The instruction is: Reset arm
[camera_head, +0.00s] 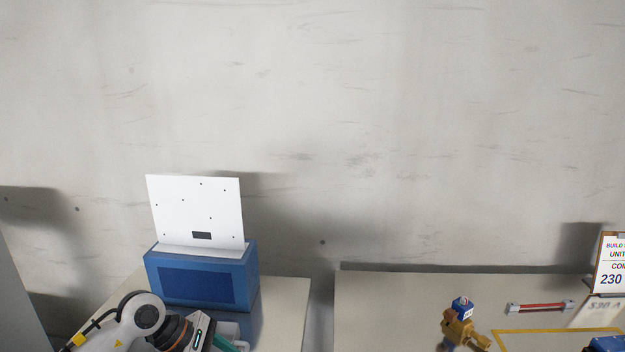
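My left arm comes in at the bottom left. Its gripper body (198,332) is at the bottom edge, in front of the blue box (198,280) on the left table. I cannot make out its fingers, so I cannot tell if they are open or shut. A teal and white item (226,343) shows beside the gripper body, mostly cut off or hidden; I cannot tell whether it is held. My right arm and gripper are not in view. A white panel (196,212) with small dark holes stands upright at the blue box's top.
The right table (400,290) holds a brass-coloured fitting with a blue top (460,325), a red-and-silver bar (540,307), a yellow outline (555,331), a blue object (606,343) and a clipboard sign (611,265). A gap separates the tables. A concrete wall stands behind.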

